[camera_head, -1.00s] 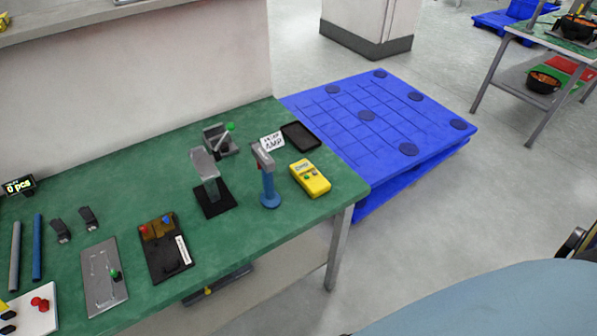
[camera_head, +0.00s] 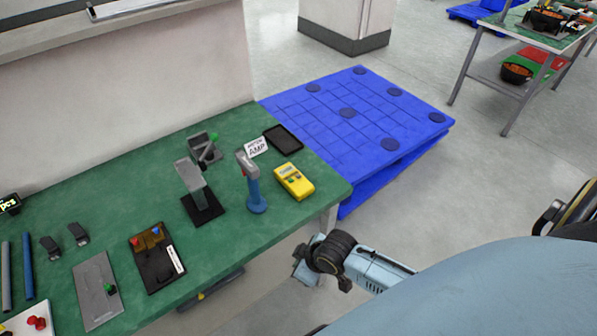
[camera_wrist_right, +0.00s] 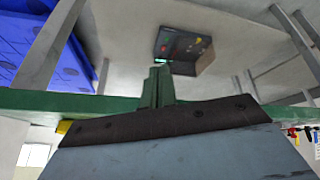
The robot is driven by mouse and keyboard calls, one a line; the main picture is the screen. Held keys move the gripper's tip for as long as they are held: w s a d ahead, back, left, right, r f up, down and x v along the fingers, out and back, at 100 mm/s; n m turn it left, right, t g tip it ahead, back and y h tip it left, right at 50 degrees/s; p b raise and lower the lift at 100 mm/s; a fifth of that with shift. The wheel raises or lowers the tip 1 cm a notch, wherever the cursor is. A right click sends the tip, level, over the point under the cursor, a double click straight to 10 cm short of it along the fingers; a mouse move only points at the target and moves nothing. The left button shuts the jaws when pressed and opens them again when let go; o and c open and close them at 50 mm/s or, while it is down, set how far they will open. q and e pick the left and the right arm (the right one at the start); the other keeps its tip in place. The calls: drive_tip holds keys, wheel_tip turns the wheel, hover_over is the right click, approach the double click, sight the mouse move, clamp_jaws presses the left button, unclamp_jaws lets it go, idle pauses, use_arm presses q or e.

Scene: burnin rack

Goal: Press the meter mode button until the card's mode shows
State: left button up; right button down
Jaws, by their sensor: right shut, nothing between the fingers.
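The yellow meter (camera_head: 294,181) lies on the green bench near its right end. It has a small screen and red and green buttons; the screen's text is too small to read. A white card (camera_head: 256,147) with the letters AMP stands behind the blue-handled stand (camera_head: 252,185), left of the meter. My right gripper (camera_head: 306,266) is in front of the bench's front edge, low and apart from the meter. In the right wrist view its fingers (camera_wrist_right: 157,86) are together with nothing between them. My left gripper is not in view.
A black tray (camera_head: 284,138) lies behind the meter. A grey stand on a black base (camera_head: 203,208) and a black fixture (camera_head: 158,262) are to the left. A blue pallet (camera_head: 350,120) lies beyond the bench's right end. A dark box with coloured buttons (camera_wrist_right: 183,46) shows in the wrist view.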

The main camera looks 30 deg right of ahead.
drive_tip(key=w+d+r+n, duration=0.1)
drive_tip(key=w+r, duration=0.2)
drive_tip(key=w, duration=0.1)
drive_tip(key=w+d+r+n+t, duration=0.1)
drive_tip(key=w+d+r, duration=0.1)
drive_tip(key=w+r, duration=0.1)
drive_tip(key=w+d+r+n+t+y, duration=0.1)
drive_tip(key=w+d+r+n, duration=0.1)
drive_tip(key=w, duration=0.4)
drive_tip(key=shift+r, duration=0.85)
wheel_tip(320, 180, up, 9)
drive_tip(key=n+t, duration=0.2)
hover_over(299, 176)
drive_tip(key=shift+s+d+f+p, duration=0.2)
drive_tip(key=shift+s+d+p, duration=0.05)
drive_tip(key=shift+s+p, duration=0.2)
wheel_tip(299, 176, down, 7)
drive_tip(key=b, duration=0.7)
drive_tip(key=shift+f, duration=0.15)
drive_tip(key=shift+f+b, duration=0.6)
drive_tip(key=shift+f, duration=0.2)
drive_tip(key=shift+f, duration=0.4)
